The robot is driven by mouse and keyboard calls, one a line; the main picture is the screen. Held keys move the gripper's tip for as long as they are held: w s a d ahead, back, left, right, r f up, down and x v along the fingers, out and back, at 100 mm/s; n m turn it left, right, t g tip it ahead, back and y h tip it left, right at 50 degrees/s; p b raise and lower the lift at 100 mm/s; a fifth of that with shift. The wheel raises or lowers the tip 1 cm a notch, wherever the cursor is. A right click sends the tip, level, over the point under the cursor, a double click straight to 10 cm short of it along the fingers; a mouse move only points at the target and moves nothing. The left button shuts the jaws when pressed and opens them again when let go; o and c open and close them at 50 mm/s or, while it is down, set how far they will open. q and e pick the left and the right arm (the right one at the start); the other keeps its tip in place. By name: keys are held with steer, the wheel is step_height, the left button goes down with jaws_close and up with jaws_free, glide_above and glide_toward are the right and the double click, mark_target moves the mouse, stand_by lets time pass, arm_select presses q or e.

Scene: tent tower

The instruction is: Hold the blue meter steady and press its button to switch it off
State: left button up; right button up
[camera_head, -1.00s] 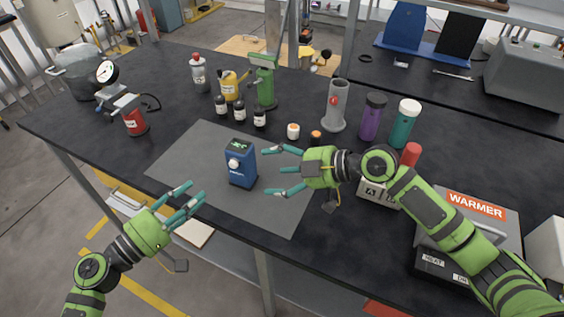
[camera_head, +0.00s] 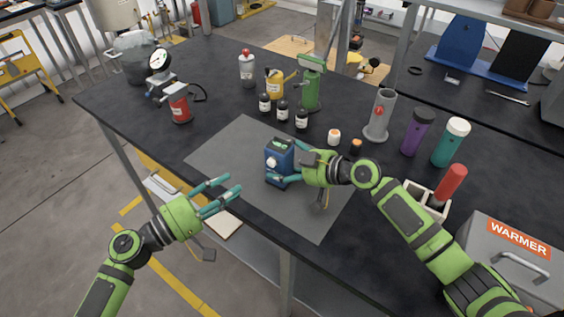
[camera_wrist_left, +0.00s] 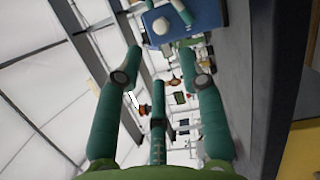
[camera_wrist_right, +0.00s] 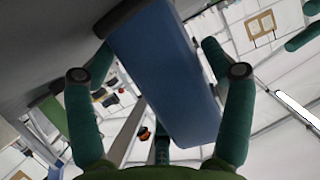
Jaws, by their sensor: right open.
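The blue meter (camera_head: 280,156) stands upright on the grey mat (camera_head: 225,150), with a white round knob or button on its front. It shows at the top of the left wrist view (camera_wrist_left: 185,22), and its blue side fills the middle of the right wrist view (camera_wrist_right: 160,75). My right gripper (camera_head: 290,163) is open with its fingers around the meter from the right; whether they touch it I cannot tell. My left gripper (camera_head: 230,190) is to the lower left of the meter, near the table's front edge, open and empty, apart from it.
A grey cylinder (camera_head: 379,115) and purple (camera_head: 416,132) and teal (camera_head: 451,142) bottles stand to the right. The mat left of the meter is clear.

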steer(key=shift+w+a+f, duration=0.2)
steer(key=shift+w+a, duration=0.1)
steer(key=shift+a, duration=0.15)
steer(key=c, duration=1.2)
steer(key=shift+o, duration=0.2)
arm_select(q)
steer(key=shift+s+d, duration=0.1)
jaws_close()
steer(key=s+f+n+t+y, duration=0.1)
steer(key=s+n+t+y, duration=0.3)
steer(key=n, duration=1.6)
steer(key=shift+s+a+f+n+t+y, duration=0.2)
steer(key=shift+s+f+n+t+y, duration=0.3)
steer(key=shift+s, duration=0.75)
